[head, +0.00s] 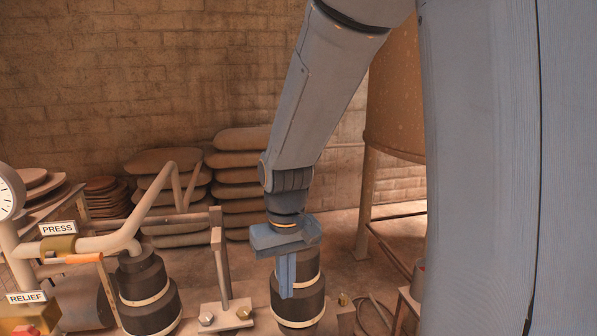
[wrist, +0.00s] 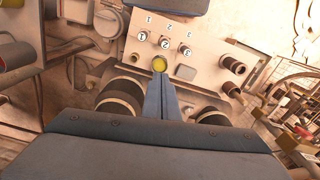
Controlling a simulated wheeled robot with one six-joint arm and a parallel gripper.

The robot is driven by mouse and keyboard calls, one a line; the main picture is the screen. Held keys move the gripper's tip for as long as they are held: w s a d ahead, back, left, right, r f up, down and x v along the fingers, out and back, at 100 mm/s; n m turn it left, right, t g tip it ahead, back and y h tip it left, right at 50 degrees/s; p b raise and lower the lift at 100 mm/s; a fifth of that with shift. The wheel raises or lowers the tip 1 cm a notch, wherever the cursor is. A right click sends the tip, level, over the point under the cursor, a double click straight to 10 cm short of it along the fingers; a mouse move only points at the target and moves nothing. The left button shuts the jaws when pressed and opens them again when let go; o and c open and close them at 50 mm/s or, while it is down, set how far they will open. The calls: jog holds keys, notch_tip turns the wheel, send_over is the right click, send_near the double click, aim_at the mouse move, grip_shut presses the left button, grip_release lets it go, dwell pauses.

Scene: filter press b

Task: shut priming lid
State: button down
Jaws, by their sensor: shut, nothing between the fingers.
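I cannot pick out the priming lid for certain in either view. My gripper (head: 287,293) points down in front of a dark, banded cylinder (head: 303,304) in the head view. Its two blue fingers are together, with nothing held. In the wrist view the shut fingers (wrist: 160,82) reach toward a round yellow part (wrist: 160,64) on a pale panel (wrist: 205,60). I cannot tell whether they touch it. The wrist housing hides the lower part of that view.
A PRESS pipe (head: 110,243), a RELIEF block (head: 28,314) and another dark cylinder (head: 148,290) stand left. An upright post (head: 222,262) stands between the cylinders. Stacked sacks (head: 238,180) lie behind, and a tank (head: 396,100) stands right. Some floor is clear behind.

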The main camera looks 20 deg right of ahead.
jog(key=w+d+r+m+t+p, duration=0.1)
jog(key=w+d+r, duration=0.45)
jog(key=w, duration=0.65)
jog(key=w+d+r+p, duration=0.1)
jog(key=w+d+r, duration=0.5)
jog(key=w, duration=0.6)
jog(key=w+d+r+m+t+p, duration=0.15)
jog(key=w+d+r, duration=0.25)
jog(key=w+r, duration=0.65)
jog(key=s+p+x, duration=0.2)
jog(key=p+x, duration=0.2)
jog(key=x, duration=0.7)
jog(key=shift+s+a+f+n+g, duration=0.35)
jog(key=shift+s+a+f+g, duration=0.05)
jog(key=shift+f+g, duration=0.1)
jog(key=shift+s+r+t, duration=0.15)
jog(key=shift+s+t, duration=0.15)
jog(key=shift+t, duration=0.15)
